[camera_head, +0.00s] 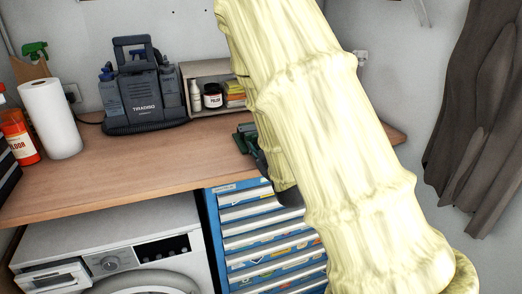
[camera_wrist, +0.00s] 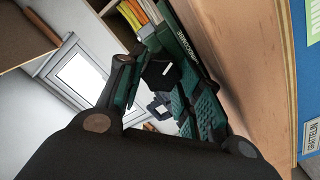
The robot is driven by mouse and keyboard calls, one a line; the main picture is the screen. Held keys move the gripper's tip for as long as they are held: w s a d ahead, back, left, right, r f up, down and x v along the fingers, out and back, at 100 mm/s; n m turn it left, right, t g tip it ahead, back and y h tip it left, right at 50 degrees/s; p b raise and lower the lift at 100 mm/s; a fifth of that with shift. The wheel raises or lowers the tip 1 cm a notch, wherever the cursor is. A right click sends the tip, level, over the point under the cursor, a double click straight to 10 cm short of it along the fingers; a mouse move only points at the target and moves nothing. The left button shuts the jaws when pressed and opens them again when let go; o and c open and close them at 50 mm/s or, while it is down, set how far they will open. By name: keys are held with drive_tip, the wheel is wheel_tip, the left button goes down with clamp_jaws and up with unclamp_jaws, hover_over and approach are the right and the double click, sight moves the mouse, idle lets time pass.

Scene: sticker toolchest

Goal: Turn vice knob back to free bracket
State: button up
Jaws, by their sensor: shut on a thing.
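The green vice (camera_head: 245,138) stands on the workbench near its front edge, mostly hidden behind my pale-sleeved arm in the head view. The wrist view shows its lettered green body (camera_wrist: 172,32) up close. My gripper (camera_wrist: 160,78) is at the vice, in front of the bench edge, shut on a part that I take to be the vice knob; the knob is hardly visible between the fingers. A dark grey angular piece (camera_wrist: 158,108), probably the bracket, shows beyond the fingers. I cannot tell whether the vice jaws still grip it.
The wooden workbench (camera_head: 110,184) carries a grey toolbox-like machine (camera_head: 145,95), a paper roll (camera_head: 50,118), an orange bottle (camera_head: 18,138) and a small shelf (camera_head: 208,70). Below are a blue drawer chest (camera_head: 214,220) and a washing machine (camera_head: 110,240). The bench's middle is clear.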

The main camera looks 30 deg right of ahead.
drive_tip(key=shift+n+b, duration=0.3)
drive_tip(key=shift+n, duration=0.4)
drive_tip(key=o, duration=1)
drive_tip(key=shift+o, duration=0.2)
drive_tip(key=shift+s+m+p, duration=0.1)
drive_tip(key=shift+m+p, duration=0.2)
